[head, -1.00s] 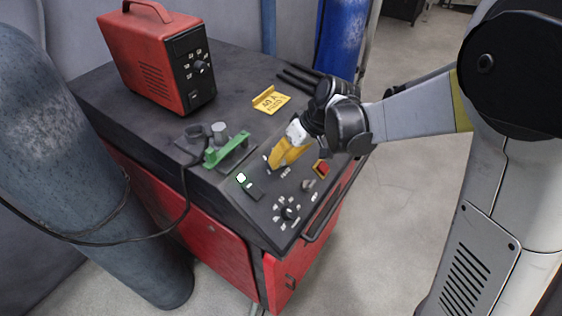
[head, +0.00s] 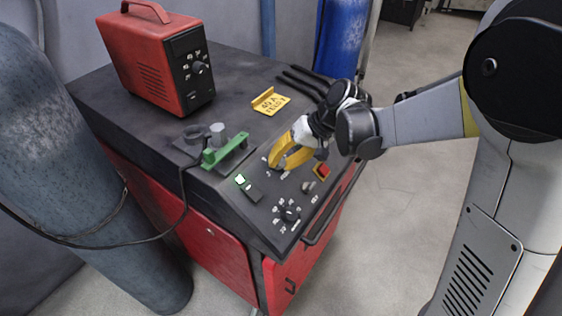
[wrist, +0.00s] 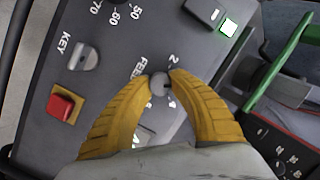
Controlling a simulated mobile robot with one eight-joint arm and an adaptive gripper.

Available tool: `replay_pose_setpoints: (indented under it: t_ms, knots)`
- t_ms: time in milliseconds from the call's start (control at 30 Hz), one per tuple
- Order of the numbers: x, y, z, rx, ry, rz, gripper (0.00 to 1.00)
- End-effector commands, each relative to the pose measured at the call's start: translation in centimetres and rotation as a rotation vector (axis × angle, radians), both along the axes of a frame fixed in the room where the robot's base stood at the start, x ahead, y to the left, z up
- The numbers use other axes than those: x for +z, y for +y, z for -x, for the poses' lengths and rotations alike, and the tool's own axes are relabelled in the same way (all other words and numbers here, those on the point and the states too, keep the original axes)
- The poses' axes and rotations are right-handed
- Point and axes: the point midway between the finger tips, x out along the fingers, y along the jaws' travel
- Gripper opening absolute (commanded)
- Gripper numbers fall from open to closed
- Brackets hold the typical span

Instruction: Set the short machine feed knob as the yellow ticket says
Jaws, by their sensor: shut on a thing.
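The fingers hide part of the scale. The yellow ticket (head: 270,101) stands on the cabinet top behind the panel. It reads 40 A and FEED; the figure after FEED is not clear.
The panel also has a larger dial (head: 289,214), a key switch (wrist: 83,56), a red button (wrist: 63,104) and a lit green-white switch (wrist: 229,27). A red box machine (head: 157,62) stands behind.

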Motion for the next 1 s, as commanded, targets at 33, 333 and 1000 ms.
replay_pose_setpoints:
  t_ms: [33,333,1000]
  knots:
    - [-0.1,-0.1,0.1,0.001,0.003,0.004,0.00]
    - [-0.1,-0.1,0.1,0.002,0.002,0.004,0.49]
    - [5.2,-3.5,0.8,-0.001,0.000,0.002,0.49]
